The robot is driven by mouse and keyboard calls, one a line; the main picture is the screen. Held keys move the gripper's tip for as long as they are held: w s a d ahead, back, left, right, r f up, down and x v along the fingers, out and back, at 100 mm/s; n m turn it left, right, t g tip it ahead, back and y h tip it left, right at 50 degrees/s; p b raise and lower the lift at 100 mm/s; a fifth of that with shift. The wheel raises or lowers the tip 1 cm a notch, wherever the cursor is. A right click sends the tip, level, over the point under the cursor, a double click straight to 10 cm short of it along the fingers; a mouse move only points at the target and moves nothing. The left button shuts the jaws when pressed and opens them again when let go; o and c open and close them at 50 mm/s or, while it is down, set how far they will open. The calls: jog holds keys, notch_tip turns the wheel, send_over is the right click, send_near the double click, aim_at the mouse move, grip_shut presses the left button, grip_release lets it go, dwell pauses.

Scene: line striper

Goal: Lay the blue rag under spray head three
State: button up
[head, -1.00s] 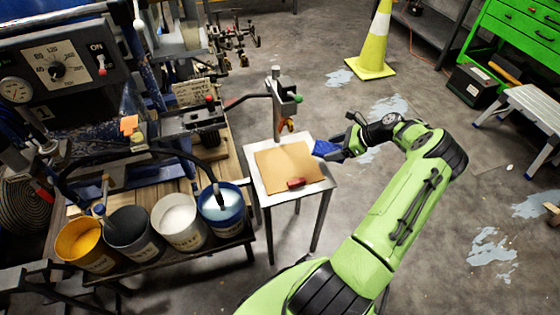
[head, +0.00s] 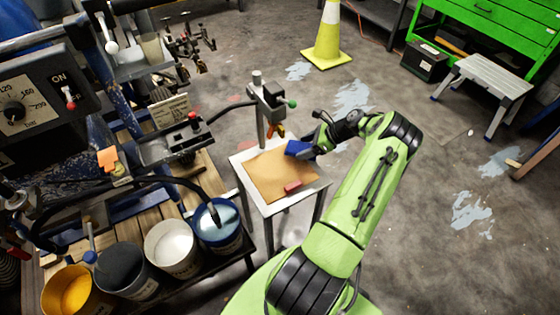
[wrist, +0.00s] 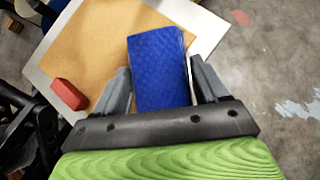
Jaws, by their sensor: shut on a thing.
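The blue rag (head: 298,149) is a flat folded piece; in the wrist view the blue rag (wrist: 158,68) lies between the two grey fingers. My gripper (head: 307,149) is shut on it, over the far right part of a small white table. A spray head (head: 275,128) with an orange nozzle hangs on a post at the table's back edge, just left of the rag. No number shows on it. A brown sheet (head: 268,182) covers most of the table top. I cannot tell whether the rag touches the sheet.
A red block (head: 292,188) lies on the sheet's front part. Several paint buckets, one of them blue (head: 219,236), stand on a rack left of the white table (head: 244,172). A yellow cone (head: 327,42) stands behind. Floor to the right is open.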

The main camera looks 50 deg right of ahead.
jog(key=w+a, duration=0.1)
jog(key=a, duration=0.2)
jog(key=w+a+b, duration=0.1)
jog(key=a, duration=0.2)
jog(key=w+a+b, duration=0.1)
jog(key=a, duration=0.2)
jog(key=shift+a+f, duration=0.1)
jog(key=shift+a, duration=0.2)
jog(key=shift+f+b, duration=0.4)
jog(key=shift+f, duration=0.35)
jog(key=o, duration=1.1)
